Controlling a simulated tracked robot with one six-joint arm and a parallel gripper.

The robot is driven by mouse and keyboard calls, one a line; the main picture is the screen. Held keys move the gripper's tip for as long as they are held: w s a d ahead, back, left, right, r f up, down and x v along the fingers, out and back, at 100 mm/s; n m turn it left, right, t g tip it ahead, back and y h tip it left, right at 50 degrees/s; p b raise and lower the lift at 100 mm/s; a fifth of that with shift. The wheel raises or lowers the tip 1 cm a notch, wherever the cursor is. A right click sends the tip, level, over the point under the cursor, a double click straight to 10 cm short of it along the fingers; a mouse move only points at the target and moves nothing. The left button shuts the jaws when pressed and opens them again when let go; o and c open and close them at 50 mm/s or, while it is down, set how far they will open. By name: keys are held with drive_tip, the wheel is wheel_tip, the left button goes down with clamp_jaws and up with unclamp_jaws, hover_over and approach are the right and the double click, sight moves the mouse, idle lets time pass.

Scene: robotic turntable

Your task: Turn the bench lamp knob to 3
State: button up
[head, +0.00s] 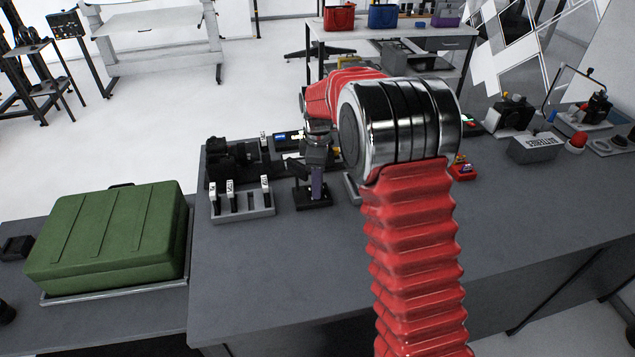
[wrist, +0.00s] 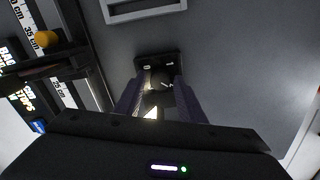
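The bench lamp knob (wrist: 161,79) is a dark round knob on a small black base (wrist: 158,60) with faint pale markings. I cannot read the numbers or the knob's setting. My gripper (wrist: 161,82) points down over it, with its purple-grey fingers spread to the left and right of the knob. I cannot tell whether the fingers touch it. In the head view my gripper (head: 317,190) stands low over the black base (head: 312,203) on the grey bench, and the knob is hidden there.
A grey rack (head: 246,205) with white-labelled slots stands just left of the gripper. Black devices (head: 232,160) stand behind it. A green case (head: 110,237) lies at the left. A grey batteries box (head: 536,149) stands at the right. The front of the bench (head: 280,280) is clear.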

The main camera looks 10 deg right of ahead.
drive_tip(key=c, duration=0.8)
drive_tip(key=shift+m, duration=0.5)
drive_tip(key=m, duration=0.3)
drive_tip(key=shift+m, duration=1.9)
drive_tip(key=o, duration=1)
drive_tip(key=shift+r, duration=0.1)
